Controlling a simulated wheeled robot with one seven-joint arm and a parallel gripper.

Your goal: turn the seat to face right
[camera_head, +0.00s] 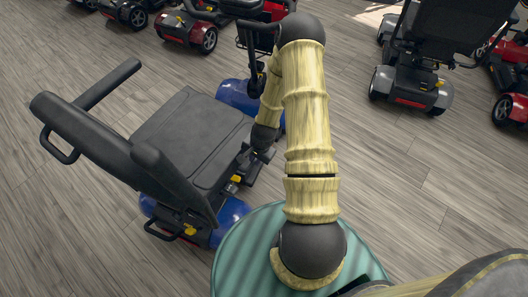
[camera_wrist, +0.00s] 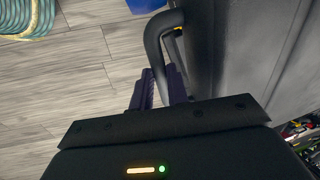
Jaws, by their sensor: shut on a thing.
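The scooter's dark grey seat (camera_head: 190,125) is in the left half of the head view. Its backrest (camera_head: 110,145) is at the lower left, and the cushion points toward the upper right, toward the blue front body (camera_head: 240,95). My gripper (camera_head: 258,157) is at the seat's right edge, partly hidden by my arm. In the wrist view, my gripper (camera_wrist: 162,88) is shut on a curved black bar (camera_wrist: 155,38) beside a large dark grey surface (camera_wrist: 255,60), which looks like the seat. The bar's lower end is hidden between the fingers.
One armrest (camera_head: 107,83) sticks out at the seat's far side. Other scooters stand along the top (camera_head: 185,25) and at the upper right (camera_head: 410,85). The wood floor (camera_head: 410,170) to the right is clear.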

